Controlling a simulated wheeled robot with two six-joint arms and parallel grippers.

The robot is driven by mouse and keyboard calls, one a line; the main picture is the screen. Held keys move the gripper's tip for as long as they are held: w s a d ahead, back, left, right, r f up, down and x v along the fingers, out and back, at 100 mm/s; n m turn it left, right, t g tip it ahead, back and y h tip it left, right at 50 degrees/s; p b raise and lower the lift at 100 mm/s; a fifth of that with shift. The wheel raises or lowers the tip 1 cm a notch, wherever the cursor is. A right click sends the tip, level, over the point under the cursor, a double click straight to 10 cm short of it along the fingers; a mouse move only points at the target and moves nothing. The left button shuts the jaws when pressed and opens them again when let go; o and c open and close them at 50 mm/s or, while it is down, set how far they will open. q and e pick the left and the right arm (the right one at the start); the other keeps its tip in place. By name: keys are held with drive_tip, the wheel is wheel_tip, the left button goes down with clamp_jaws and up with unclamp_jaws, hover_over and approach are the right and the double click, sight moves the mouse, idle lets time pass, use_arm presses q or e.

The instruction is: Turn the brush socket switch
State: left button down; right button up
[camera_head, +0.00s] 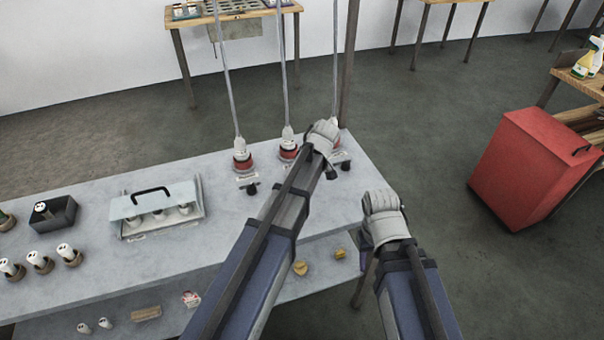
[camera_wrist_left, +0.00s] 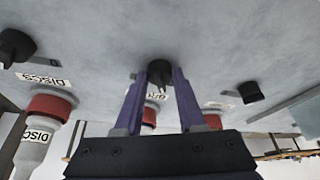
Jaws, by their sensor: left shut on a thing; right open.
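A row of red-ringed sockets with white plugs and grey cables stands on the grey table; the left socket (camera_head: 242,163) and middle socket (camera_head: 288,150) show clearly. Each has a black switch knob in front, such as the left knob (camera_head: 252,188) and right knob (camera_head: 346,165). In the left wrist view my left gripper (camera_wrist_left: 163,78) is shut on a black knob (camera_wrist_left: 160,68) between two other knobs. Its label is partly covered by the fingers. In the head view my left arm hides this knob. My right gripper (camera_head: 382,203) is open and empty, beyond the table's right edge.
A lidded container (camera_head: 155,205) with white pieces, a black block (camera_head: 52,214) and several white-topped pieces stand on the left. Yellow pieces (camera_head: 300,268) lie on the lower shelf. A red cabinet (camera_head: 525,165) stands right. Cables rise behind the knobs.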

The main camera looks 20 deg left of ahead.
idle(0.4)
use_arm(q)
drive_tip(key=c, duration=0.5)
unclamp_jaws()
drive_tip(key=p+v, duration=0.7)
drive_tip(key=v, duration=0.1)
drive_tip(key=shift+w, duration=0.1)
drive_tip(key=shift+f, duration=0.1)
